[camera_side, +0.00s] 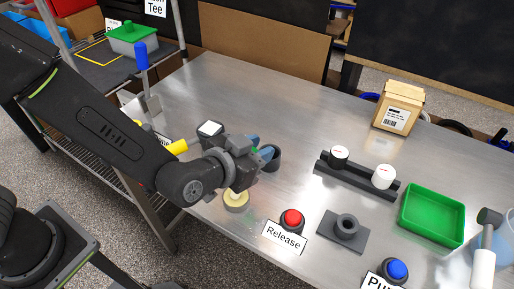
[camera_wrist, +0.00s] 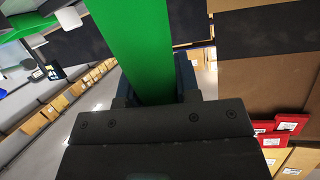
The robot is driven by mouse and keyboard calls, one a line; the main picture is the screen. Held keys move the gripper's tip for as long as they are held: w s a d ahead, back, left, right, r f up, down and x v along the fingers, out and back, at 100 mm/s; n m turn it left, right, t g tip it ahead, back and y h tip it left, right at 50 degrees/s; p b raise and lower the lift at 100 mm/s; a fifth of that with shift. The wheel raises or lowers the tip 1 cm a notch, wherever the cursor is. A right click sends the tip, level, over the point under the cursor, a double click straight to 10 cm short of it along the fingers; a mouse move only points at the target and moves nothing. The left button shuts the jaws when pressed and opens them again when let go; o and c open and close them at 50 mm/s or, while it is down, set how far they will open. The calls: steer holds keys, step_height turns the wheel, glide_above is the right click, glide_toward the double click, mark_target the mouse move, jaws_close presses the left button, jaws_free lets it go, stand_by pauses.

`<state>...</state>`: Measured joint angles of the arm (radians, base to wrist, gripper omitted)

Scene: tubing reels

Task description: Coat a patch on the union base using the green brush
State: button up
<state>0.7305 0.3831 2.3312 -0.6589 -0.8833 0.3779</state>
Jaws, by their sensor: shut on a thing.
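My gripper (camera_side: 254,146) is over the left part of the metal table, next to a dark cup (camera_side: 271,157). In the wrist view its fingers (camera_wrist: 155,82) are shut on the green brush (camera_wrist: 138,40), whose broad green handle fills the gap. The brush's bristles cannot be made out. A dark grey round fitting on a square plate (camera_side: 356,243), likely the union base, sits on the table to the right, apart from my gripper. A pale yellow disc (camera_side: 236,204) shows just below the gripper.
A red button (camera_side: 292,218) with a Release sign and a blue button (camera_side: 397,269) flank the fitting. Behind are a rack (camera_side: 355,184) with black and white pieces, a green tray (camera_side: 410,229) and a carton (camera_side: 397,104).

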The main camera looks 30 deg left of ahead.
steer(key=shift+f, duration=0.15)
step_height(320, 180, up, 7)
stand_by(0.9)
stand_by(0.5)
steer(key=w+a+f+n+y, duration=0.2)
steer(key=a, duration=0.7)
steer(key=w+a+f+n+y, duration=0.1)
steer(key=w+a+n+y, duration=0.15)
steer(key=a, duration=0.75)
steer(key=w+a+f+n+y, duration=0.1)
steer(key=w+a+f+y, duration=0.15)
steer(key=a, duration=0.65)
steer(key=d+r+n+t, duration=0.1)
steer(key=d+r+t, duration=0.45)
steer(key=r, duration=1.05)
steer(key=shift+g+y, duration=0.3)
steer(key=shift+g, duration=0.65)
steer(key=shift+w+d+f, duration=0.1)
steer(key=shift+d+f, duration=0.2)
steer(key=shift+f, duration=0.55)
steer(key=shift+w+d+f, duration=0.1)
steer(key=shift+d+f, duration=0.15)
steer(key=shift+f, duration=0.6)
steer(key=shift+d+f, duration=0.3)
steer(key=shift+f, duration=0.55)
